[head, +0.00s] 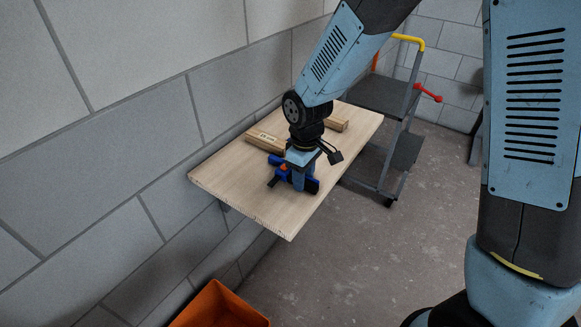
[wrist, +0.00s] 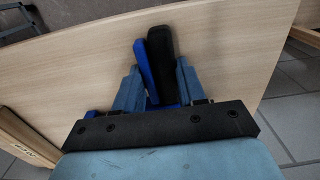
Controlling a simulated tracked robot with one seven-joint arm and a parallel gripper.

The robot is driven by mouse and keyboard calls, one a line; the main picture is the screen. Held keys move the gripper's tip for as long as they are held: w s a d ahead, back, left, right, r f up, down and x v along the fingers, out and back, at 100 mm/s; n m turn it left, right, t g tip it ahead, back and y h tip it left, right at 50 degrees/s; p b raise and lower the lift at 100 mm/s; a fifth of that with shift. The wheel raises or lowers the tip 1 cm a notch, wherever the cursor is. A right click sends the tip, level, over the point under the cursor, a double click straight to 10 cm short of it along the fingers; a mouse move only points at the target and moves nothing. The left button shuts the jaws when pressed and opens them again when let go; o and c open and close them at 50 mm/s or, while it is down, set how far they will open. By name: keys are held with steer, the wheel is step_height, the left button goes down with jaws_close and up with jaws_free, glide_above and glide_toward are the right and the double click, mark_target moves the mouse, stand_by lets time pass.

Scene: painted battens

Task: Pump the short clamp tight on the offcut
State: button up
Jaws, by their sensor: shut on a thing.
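The short clamp (head: 284,168), blue with an orange part, lies on the wooden bench board near its front. In the wrist view its blue lever (wrist: 147,72) and black handle (wrist: 163,62) stand side by side between my fingers. My gripper (head: 299,183) reaches down onto the clamp; in the wrist view my gripper (wrist: 158,85) is shut on these two grips, which lie close together. A pale batten piece with dark print (head: 264,141) lies just behind the clamp. I cannot tell whether it is the offcut, or whether the clamp's jaws touch it.
The wooden board (head: 225,177) is fixed along the grey block wall. Another wood piece (head: 338,124) lies at its far right. An orange bin (head: 220,308) stands on the floor below. A dark step trolley (head: 385,97) stands behind. The board's left part is clear.

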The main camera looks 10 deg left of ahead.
steer(key=shift+s+a, duration=0.1)
steer(key=shift+s, duration=0.15)
jaws_close()
stand_by(0.3)
steer(key=shift+o, duration=1.6)
jaws_free()
steer(key=o, duration=0.5)
steer(key=shift+w, duration=0.2)
steer(key=shift+c, duration=0.2)
steer(key=shift+o, duration=0.5)
steer(key=shift+w+d, duration=0.2)
steer(key=shift+w, duration=0.05)
steer(key=shift+c, duration=0.4)
